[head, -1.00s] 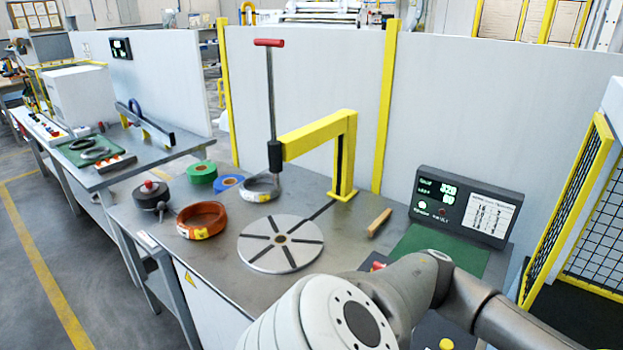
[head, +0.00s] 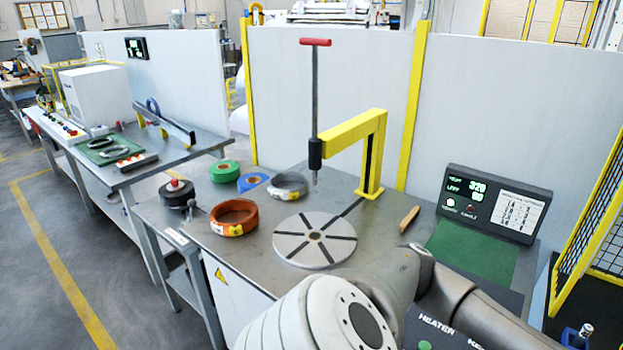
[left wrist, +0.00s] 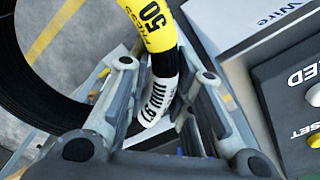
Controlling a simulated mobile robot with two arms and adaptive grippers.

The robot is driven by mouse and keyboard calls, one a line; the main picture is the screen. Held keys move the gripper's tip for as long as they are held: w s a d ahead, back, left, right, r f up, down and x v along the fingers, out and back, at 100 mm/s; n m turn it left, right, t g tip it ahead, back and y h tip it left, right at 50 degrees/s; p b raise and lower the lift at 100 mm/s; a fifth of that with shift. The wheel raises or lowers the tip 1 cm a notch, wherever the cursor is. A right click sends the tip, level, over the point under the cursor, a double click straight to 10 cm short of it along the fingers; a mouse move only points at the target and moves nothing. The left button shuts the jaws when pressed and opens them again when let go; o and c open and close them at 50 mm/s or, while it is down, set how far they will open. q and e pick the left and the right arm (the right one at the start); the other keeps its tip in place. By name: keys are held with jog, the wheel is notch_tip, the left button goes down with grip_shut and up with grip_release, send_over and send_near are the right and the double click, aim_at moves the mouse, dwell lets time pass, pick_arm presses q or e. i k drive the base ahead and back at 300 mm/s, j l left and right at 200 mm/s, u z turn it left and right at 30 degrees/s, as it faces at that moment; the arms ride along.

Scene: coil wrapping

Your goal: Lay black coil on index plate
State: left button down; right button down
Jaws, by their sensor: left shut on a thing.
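The black coil (left wrist: 40,110) shows at the left of the left wrist view as a thick black ring, partly cut off by the frame. It has a yellow label and a white label reading about 1.6 mm. My left gripper (left wrist: 158,115) is shut on the coil's labelled part, with a finger on each side. In the head view the index plate (head: 314,253) is a round pale disc with dark radial slots and a centre hole, lying bare on the metal table. The held coil and both gripper tips are out of the head view.
An orange coil (head: 236,229) and a grey coil (head: 290,194) lie left of and behind the plate. A yellow post arm (head: 372,160) with a red-handled vertical rod (head: 315,95) stands behind it. A wooden stick (head: 409,219) and display box (head: 490,205) are at right.

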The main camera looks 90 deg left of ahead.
aim_at(314, 236)
jog(key=k+j+u, duration=0.1)
jog(key=k+j, duration=0.3)
jog(key=k+j+u, duration=0.15)
jog(key=k+j, duration=0.2)
jog(key=k+j+u, duration=0.1)
jog(key=k+j, duration=0.25)
jog(key=j, duration=0.25)
jog(key=k+j+u, duration=0.15)
jog(key=k+j, duration=0.2)
jog(key=j, duration=0.15)
